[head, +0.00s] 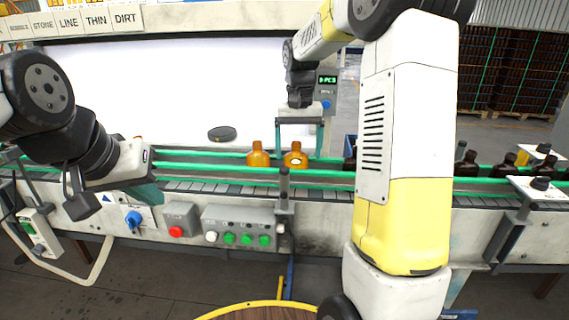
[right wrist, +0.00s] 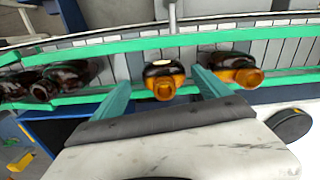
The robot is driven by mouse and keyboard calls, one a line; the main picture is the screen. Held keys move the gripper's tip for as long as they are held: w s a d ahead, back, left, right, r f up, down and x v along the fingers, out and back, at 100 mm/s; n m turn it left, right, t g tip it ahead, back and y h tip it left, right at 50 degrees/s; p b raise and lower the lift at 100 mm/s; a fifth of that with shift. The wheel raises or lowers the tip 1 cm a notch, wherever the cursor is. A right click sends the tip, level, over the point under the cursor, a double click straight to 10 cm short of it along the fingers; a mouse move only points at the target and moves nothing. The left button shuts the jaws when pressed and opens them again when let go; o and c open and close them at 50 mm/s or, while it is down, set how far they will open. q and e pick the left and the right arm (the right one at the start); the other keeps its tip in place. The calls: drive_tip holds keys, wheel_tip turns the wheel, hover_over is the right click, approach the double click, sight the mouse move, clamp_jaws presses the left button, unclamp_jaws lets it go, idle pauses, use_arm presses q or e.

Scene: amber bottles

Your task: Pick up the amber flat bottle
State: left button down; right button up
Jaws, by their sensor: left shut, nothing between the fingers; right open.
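Two amber bottles stand upright side by side on the conveyor. The right one in the head view (head: 295,158) has a pale spot on its front; the left one (head: 258,157) is plain. I cannot tell for sure which is the flat one. My right gripper (head: 300,142) points down, open, above and around the right bottle's place. In the right wrist view that bottle (right wrist: 163,82) shows between the fingertips (right wrist: 160,88), with a visible gap on both sides. The other bottle (right wrist: 236,72) is just outside one finger. My left gripper (head: 150,190) is shut and empty at the conveyor's left.
Green guide rails (head: 220,168) run along the conveyor. Several dark bottles (head: 466,163) stand further right on it. A black disc (head: 221,133) lies behind the rail. A control box with buttons (head: 240,230) is on the front.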

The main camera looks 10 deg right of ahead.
sight(296, 166)
drive_tip(key=f, duration=0.5)
drive_tip(key=shift+a+f, duration=0.15)
drive_tip(key=shift+a, duration=0.15)
drive_tip(key=shift+c, duration=0.5)
drive_tip(key=c, duration=1.5)
